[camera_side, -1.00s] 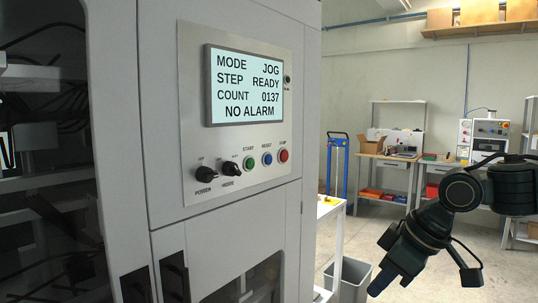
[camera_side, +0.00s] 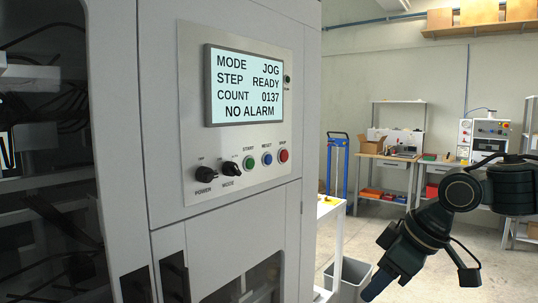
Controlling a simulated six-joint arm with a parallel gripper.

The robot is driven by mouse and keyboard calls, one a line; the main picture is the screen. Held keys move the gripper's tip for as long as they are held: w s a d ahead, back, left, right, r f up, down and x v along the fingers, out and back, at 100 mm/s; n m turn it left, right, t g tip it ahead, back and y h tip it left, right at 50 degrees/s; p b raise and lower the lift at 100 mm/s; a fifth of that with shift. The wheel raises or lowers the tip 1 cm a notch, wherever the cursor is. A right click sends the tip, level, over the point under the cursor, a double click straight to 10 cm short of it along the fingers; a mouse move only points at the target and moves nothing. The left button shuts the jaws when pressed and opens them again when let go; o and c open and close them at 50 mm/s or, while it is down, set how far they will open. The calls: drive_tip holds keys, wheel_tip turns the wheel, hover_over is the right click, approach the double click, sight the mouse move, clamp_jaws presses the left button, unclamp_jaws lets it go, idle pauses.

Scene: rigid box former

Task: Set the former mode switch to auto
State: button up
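The former's control panel (camera_side: 215,140) is on the grey cabinet at the left. Its black mode switch (camera_side: 229,169) is a rotary knob, second from the left in the lower row. The display (camera_side: 245,88) reads MODE JOG, STEP READY, COUNT 0137, NO ALARM. My gripper (camera_side: 370,290) is at the lower right, pointing down and to the left, well apart from the panel. Its blue tip is small and dark, so I cannot tell whether it is open or shut. The small markings around the switch are too fine to read.
A black power knob (camera_side: 206,174) is left of the mode switch. Green start (camera_side: 248,163), blue reset (camera_side: 267,159) and red stop (camera_side: 283,155) buttons are to its right. A grey bin (camera_side: 352,272) stands beyond my gripper. The space before the panel looks clear.

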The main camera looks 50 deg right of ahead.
drive_tip(key=shift+o, duration=0.9)
drive_tip(key=shift+w+r, duration=0.1)
drive_tip(key=shift+w, duration=0.25)
drive_tip(key=n+t+y, duration=0.1)
drive_tip(key=n+t, duration=0.1)
drive_tip(key=t, duration=1)
approach(239, 170)
drive_tip(key=s, duration=0.5)
drive_tip(key=shift+w, duration=0.3)
drive_tip(key=shift+w, duration=0.15)
drive_tip(key=shift+w+a, duration=0.15)
drive_tip(key=shift+w, duration=3.2)
drive_tip(key=shift+w+a, duration=0.2)
drive_tip(key=shift+w, duration=3.2)
drive_tip(key=c, duration=1)
